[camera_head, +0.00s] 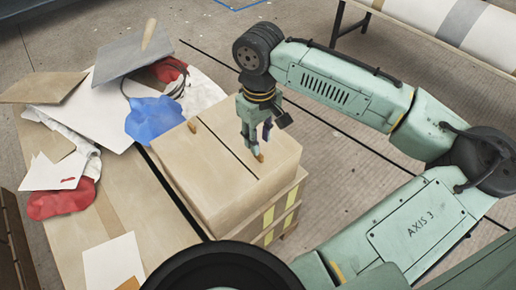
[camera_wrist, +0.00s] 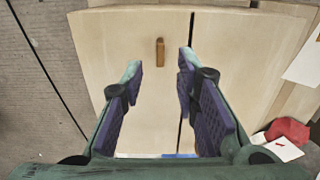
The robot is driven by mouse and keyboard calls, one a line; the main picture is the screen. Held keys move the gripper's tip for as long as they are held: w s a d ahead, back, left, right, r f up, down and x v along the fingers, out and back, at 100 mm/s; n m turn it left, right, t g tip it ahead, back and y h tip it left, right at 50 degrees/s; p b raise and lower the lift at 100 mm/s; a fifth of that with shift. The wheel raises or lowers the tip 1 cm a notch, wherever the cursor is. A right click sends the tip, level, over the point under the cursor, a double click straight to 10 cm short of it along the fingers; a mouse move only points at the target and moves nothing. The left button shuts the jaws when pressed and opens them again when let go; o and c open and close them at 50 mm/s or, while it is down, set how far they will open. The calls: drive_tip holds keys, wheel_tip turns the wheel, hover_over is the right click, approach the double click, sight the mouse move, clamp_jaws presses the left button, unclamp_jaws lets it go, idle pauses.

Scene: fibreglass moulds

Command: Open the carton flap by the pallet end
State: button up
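The closed carton (camera_head: 220,190) is light brown, with two top flaps split by a dark slit. The right-hand flap (camera_head: 278,150) bears an orange-brown tab (camera_head: 260,157), and the left-hand flap (camera_head: 195,165) bears another tab (camera_head: 192,126). My gripper (camera_head: 258,143) points down over the right-hand flap, close to its tab. In the wrist view my gripper (camera_wrist: 159,62) is open and empty. One tab (camera_wrist: 160,52) shows between and just beyond the fingertips, beside the slit. I cannot tell whether the fingers touch the flap.
A table (camera_head: 75,240) left of the carton holds boards, papers, red cloths (camera_head: 62,200) and a blue cloth (camera_head: 153,121). Yellow-marked layers (camera_head: 268,217) lie under the carton. A rack with white rolls (camera_head: 450,22) stands at the top right. Floor right of the carton is clear.

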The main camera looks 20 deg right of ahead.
wheel_tip(320, 180, down, 6)
drive_tip(key=shift+r, duration=0.1)
drive_tip(key=shift+c, duration=0.3)
clamp_jaws()
idle(0.7)
